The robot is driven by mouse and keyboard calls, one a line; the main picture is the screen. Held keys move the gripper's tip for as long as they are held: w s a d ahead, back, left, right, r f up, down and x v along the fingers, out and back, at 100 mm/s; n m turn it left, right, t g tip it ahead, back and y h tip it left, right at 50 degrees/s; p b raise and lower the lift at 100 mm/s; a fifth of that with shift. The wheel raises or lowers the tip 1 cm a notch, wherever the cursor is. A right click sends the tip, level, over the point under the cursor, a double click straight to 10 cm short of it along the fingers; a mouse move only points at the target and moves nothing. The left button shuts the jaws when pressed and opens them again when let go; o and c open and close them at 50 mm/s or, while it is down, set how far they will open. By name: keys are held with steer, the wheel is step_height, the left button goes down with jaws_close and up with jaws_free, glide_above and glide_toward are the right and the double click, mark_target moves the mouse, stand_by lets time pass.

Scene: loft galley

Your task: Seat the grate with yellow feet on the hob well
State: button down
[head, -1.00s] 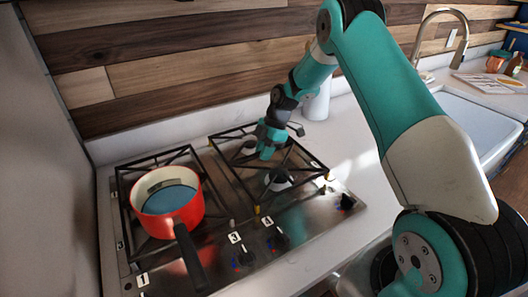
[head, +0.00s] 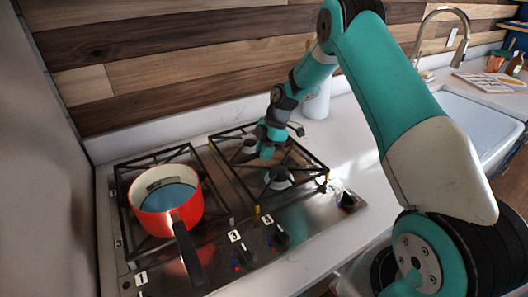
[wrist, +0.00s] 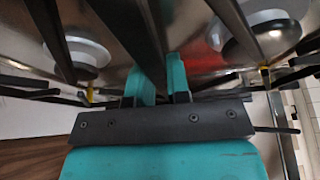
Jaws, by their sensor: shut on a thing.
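The dark grate with yellow feet (head: 233,174) is over the right-hand hob well (head: 258,186), around two burners. A yellow foot shows at its front corner in the head view. My gripper (head: 265,152) is shut on a bar near the grate's far middle. In the wrist view my fingers (wrist: 161,88) close on a dark bar of the grate (wrist: 130,38), with a yellow foot on either side. I cannot tell whether all feet touch the hob; some are hidden.
A red pot (head: 168,208) with blue inside stands on the left grate, its black handle (head: 190,255) pointing forward. Knobs (head: 241,254) line the hob's front. A white canister (head: 318,102) stands behind; the sink (head: 475,125) is at right.

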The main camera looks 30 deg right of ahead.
stand_by(0.3)
steer(key=c, duration=1)
jaws_free()
steer(key=shift+r+p, duration=1.8)
steer(key=shift+r, duration=1.65)
